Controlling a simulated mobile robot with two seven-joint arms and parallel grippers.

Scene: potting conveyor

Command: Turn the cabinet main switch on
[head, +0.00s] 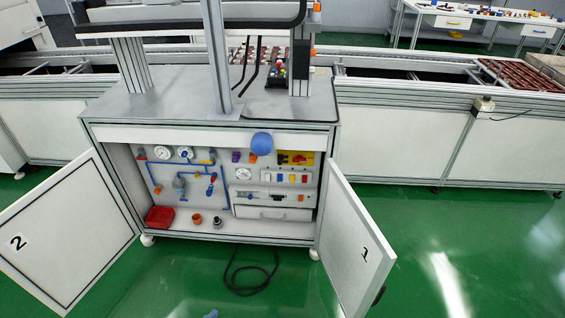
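The cabinet (210,133) stands in the middle of the head view with its front open. What looks like the main switch (296,158), a red handle on a yellow plate, is at the upper right of the inner panel. Its handle looks roughly horizontal, but it is too small to tell its position surely. A blue rounded object (262,143) shows just left of it, at the panel's top edge. The left door (70,228), marked 2, and the right door (352,238), marked 1, both stand swung open. Neither of my grippers is in view.
Gauges (163,153), blue piping (205,167) and small coloured switches fill the panel. A red bin (160,217) sits on the cabinet floor. A black cable (250,280) lies on the green floor in front. Conveyor (420,100) runs behind.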

